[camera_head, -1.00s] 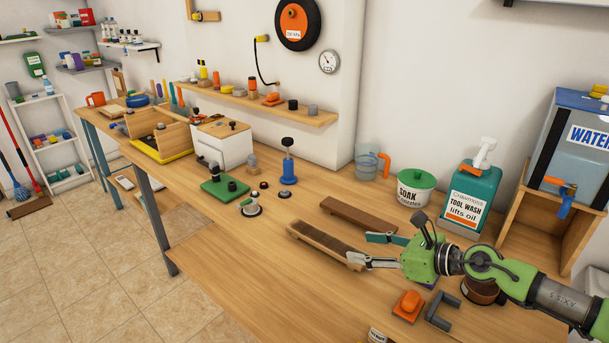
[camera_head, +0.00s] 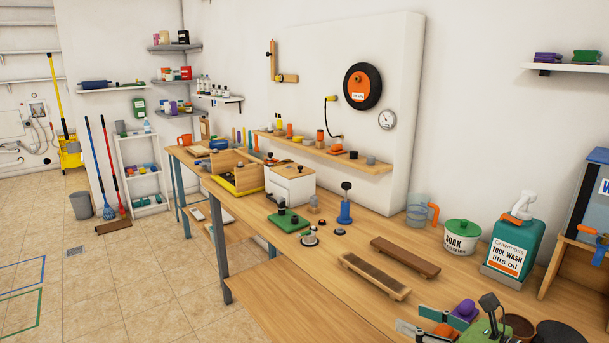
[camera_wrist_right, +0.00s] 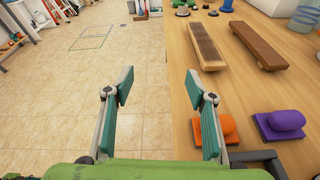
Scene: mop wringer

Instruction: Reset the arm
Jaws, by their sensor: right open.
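My right gripper (camera_head: 416,317) shows at the bottom right of the head view, partly cut off by the lower edge. Its green-padded fingers are apart. In the right wrist view the open fingers (camera_wrist_right: 160,88) have nothing between them. One finger is over the tiled floor and the other is near the front edge of the wooden workbench (camera_wrist_right: 182,85). My left gripper is in neither view.
An orange-handled block (camera_wrist_right: 218,128) and a purple-handled block (camera_wrist_right: 280,124) lie close right of the fingers. A brush-like strip (camera_head: 375,276) and a brown board (camera_head: 405,257) lie further back. Tiled floor (camera_wrist_right: 95,65) is clear in front of the bench.

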